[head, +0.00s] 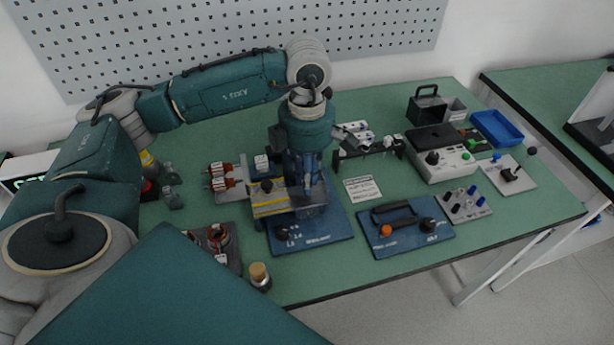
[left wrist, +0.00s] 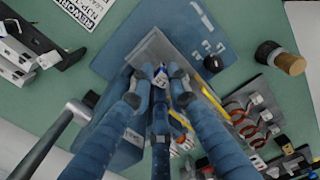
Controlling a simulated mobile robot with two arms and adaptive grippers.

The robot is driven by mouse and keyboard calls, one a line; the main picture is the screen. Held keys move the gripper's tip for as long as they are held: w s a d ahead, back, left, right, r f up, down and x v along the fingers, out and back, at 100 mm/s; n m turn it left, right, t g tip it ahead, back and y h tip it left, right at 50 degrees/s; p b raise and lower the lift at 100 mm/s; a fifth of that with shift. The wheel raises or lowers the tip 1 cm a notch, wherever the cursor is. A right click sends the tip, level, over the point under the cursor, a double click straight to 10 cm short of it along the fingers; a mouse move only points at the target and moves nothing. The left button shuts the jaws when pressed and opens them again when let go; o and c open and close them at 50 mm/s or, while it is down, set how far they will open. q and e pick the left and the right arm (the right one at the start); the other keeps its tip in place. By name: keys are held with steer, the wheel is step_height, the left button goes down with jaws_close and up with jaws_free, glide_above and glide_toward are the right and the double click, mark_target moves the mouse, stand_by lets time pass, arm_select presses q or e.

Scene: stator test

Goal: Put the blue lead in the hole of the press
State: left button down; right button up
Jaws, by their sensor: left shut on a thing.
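My left gripper (head: 305,190) reaches down over a machine on a blue base plate (head: 325,228), which looks like the press. In the left wrist view the gripper's blue fingers (left wrist: 160,82) close together on a small thing, mostly hidden between the fingertips. A small blue and white bit shows there, but I cannot tell for sure that it is the blue lead. The press shows a grey plate (left wrist: 155,48) and yellow strips (left wrist: 213,64) close to the fingertips. The hole of the press is hidden. My right gripper is not in view.
Copper-wound stators (head: 219,238) and a cork-topped jar (head: 260,276) stand at the front left. A second blue plate (head: 408,238) with a black handle lies to the right. A small rack (head: 368,152), a control box (head: 441,162) and a blue tray (head: 497,128) stand beyond.

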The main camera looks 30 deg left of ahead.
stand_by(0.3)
arm_select(q)
steer(key=shift+f+b, duration=0.85)
steer(key=shift+f, duration=0.1)
steer(key=c, duration=1.6)
jaws_free()
